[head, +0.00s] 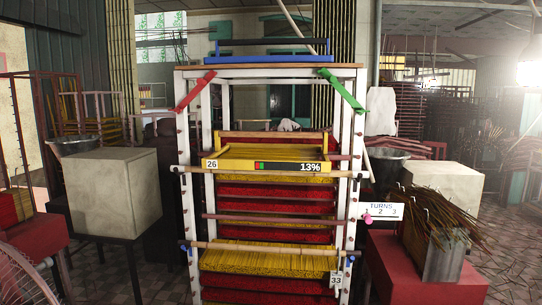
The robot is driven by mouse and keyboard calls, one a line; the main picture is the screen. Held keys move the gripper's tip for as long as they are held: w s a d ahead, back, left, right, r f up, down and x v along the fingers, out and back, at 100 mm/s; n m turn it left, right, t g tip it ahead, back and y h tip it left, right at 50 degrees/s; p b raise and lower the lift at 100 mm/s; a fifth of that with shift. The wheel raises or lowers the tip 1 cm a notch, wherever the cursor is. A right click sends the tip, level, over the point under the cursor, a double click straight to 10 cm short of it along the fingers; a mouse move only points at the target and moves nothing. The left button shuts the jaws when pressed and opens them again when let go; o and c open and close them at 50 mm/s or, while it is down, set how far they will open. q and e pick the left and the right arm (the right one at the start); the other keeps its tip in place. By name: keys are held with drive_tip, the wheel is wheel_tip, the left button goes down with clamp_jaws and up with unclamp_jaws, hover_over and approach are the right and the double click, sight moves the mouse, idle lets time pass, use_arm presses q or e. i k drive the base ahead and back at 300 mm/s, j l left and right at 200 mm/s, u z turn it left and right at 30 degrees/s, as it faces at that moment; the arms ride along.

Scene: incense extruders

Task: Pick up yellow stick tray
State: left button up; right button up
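A white-framed rack (348,130) stands in the middle of the head view. A tray of yellow sticks (265,152) sits in its upper part, with a "26" tag at its left and a "13%" label along its front. Lower down is another layer of yellow sticks (262,261), with a "33" tag below its right end. Layers of red sticks (270,191) lie between and below them. Wooden bars cross the rack's front. An empty-looking blue tray (268,59) rests on the rack's top. Neither of my grippers is in view.
Pale blocks on dark stands flank the rack at left (113,192) and right (443,190). A red table (425,283) at the right holds a metal container of dark sticks (443,258). A fan (22,278) is at the lower left. A "TURNS 1 2 3" sign (383,210) hangs beside the rack.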

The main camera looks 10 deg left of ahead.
sight(233, 156)
drive_tip(key=u, duration=0.2)
drive_tip(key=i+l+u, duration=0.6)
drive_tip(key=l+u, duration=0.3)
